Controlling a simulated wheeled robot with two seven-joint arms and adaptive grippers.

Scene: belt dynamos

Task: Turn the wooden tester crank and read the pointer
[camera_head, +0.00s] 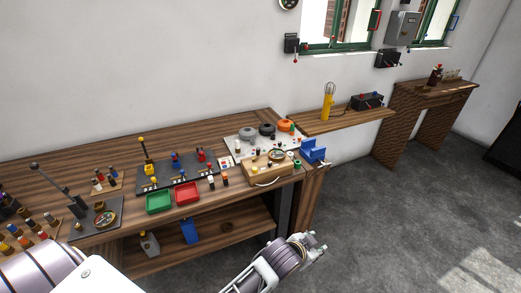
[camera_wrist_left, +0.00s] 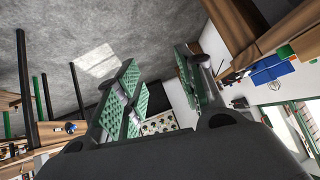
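The wooden tester (camera_head: 262,176) is a light wood box near the right end of the long bench, with a round dial (camera_head: 277,155) on top. A pale curved strip shows on its front; I cannot make out the crank or the pointer's reading. My left gripper (camera_head: 316,243) is in front of the bench, below and to the right of the tester, well apart from it. In the left wrist view its green-padded fingers (camera_wrist_left: 160,88) are spread, with nothing between them. My right gripper is not in view.
A green tray (camera_head: 159,202) and a red tray (camera_head: 187,193) sit left of the tester. A blue holder (camera_head: 312,151) stands close to its right. Small coloured parts crowd the bench (camera_head: 60,158). The grey floor (camera_head: 400,220) at right is clear.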

